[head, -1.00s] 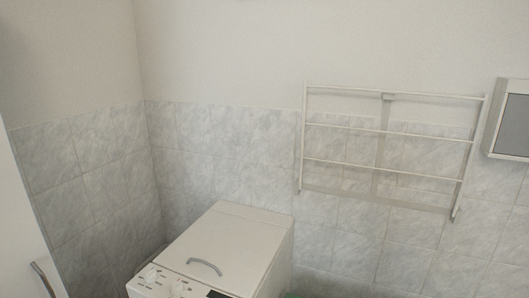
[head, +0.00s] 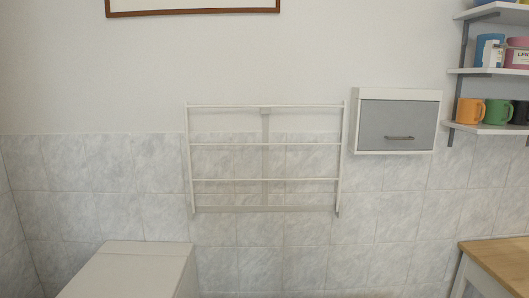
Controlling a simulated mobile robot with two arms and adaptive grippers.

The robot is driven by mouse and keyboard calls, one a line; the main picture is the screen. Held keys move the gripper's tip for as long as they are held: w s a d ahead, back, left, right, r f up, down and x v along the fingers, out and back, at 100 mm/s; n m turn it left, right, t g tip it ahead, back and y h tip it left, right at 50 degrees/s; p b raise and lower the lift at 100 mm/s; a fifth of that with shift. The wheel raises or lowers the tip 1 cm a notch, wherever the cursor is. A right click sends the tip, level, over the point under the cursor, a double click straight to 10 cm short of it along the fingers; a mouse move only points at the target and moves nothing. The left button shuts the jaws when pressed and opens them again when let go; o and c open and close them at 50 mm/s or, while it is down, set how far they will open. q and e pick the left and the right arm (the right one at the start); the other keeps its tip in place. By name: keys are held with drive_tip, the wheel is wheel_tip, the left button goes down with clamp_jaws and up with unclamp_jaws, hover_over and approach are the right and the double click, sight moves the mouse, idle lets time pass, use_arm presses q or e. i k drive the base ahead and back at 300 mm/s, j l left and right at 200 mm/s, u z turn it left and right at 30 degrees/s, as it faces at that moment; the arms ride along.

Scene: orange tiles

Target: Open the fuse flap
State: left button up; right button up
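The fuse flap (head: 399,122) is a grey panel in a white wall box (head: 397,92), right of the middle in the head view. The flap is shut flush in its frame. A dark curved handle (head: 399,138) sits near its lower edge. Neither of my grippers is in view.
A white wall rack (head: 263,181) hangs left of the box. A white top-loading machine (head: 133,272) stands at lower left. Shelves (head: 487,129) with mugs are at right, above a wooden-topped table (head: 500,262). A framed picture (head: 190,12) hangs at the top.

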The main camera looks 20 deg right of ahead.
sight(385, 125)
drive_tip(key=z, duration=1.6)
